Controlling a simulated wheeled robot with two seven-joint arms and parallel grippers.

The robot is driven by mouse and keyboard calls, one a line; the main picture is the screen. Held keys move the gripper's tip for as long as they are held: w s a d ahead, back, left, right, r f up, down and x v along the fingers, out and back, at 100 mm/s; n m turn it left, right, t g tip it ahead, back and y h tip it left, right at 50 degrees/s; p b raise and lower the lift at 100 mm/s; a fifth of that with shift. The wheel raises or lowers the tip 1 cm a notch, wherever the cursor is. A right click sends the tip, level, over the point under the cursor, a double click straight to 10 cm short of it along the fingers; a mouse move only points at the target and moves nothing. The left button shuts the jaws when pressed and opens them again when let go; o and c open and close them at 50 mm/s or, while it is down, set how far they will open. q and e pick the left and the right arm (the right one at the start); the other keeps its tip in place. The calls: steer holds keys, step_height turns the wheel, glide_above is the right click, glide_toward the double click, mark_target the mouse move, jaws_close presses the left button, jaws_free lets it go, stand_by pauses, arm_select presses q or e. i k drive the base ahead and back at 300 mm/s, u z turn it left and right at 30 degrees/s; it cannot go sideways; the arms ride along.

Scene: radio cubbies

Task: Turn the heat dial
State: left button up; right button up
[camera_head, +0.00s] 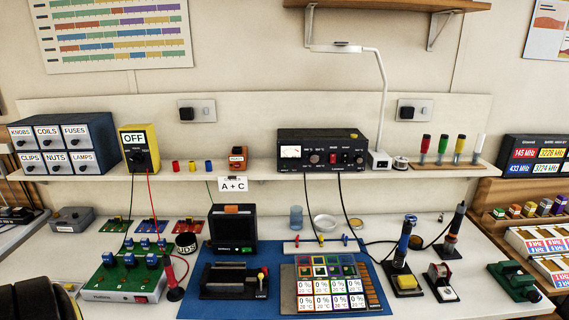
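A black instrument box (349,149) stands on the shelf at the centre. Its front has a lit meter (290,152), a small round dial (314,158), a red switch (346,157) and further small controls. Printed temperature-like marks above the controls are too small to read surely. I take the round dial for the heat dial, but its pointer setting is not readable. Two dark cables hang from the box to the bench. Neither of my grippers shows, and nothing touches the box.
A white lamp (380,100) rises beside the box. A yellow meter (139,148) labelled OFF stands left on the shelf. Below are a black device (233,229), a blue mat (210,305) and tool stands (403,280). A dark shape fills the bottom left corner.

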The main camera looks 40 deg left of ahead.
mark_target(314, 158)
steer(key=u, duration=1.85)
